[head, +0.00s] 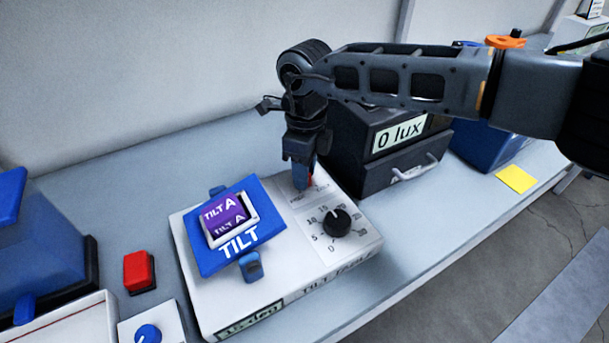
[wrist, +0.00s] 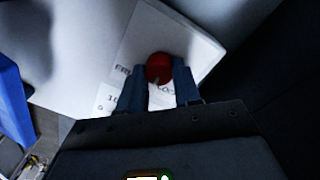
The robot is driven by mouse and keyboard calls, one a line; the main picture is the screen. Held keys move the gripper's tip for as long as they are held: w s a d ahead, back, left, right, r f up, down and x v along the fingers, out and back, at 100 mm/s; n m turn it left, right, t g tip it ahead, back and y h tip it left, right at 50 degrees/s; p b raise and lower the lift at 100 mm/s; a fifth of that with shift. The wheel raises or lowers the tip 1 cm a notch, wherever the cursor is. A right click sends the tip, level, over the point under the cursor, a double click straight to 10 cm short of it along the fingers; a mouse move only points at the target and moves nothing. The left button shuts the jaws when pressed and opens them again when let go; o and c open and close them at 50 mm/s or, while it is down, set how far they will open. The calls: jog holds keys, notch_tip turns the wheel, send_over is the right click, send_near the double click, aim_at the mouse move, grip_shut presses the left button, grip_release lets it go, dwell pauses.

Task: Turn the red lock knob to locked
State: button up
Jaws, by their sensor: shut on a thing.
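The red lock knob (wrist: 159,67) sits on the white top of the tilt table unit, between my fingertips in the wrist view. My gripper (wrist: 160,88) points down at it and is shut on it. In the head view my gripper (head: 302,172) is over the back right part of the tilt table (head: 285,262), and only a sliver of the red knob (head: 310,181) shows beside the fingers. Lettering by the knob is partly covered by the fingers, so I cannot tell which way the knob points.
A black dial (head: 337,222) is just in front of the knob. The blue TILT platform (head: 205,258) holds a purple TILT A block (head: 224,215). A dark box (head: 375,150) reading 0 lux stands close behind right. A red block (head: 139,271) lies left.

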jog(key=n+b, duration=0.2)
jog(key=n, duration=0.2)
jog(key=shift+w+f+b, duration=0.1)
jog(key=shift+b, duration=0.25)
jog(key=shift+a+n+b, duration=0.1)
jog(key=shift+n+b, duration=0.65)
jog(key=shift+n, duration=1.05)
jog(key=o, duration=1.1)
jog(key=shift+c, duration=0.2)
notch_tip(320, 180, up, 8)
jog(key=shift+w+b, duration=0.1)
jog(key=shift+b, duration=0.45)
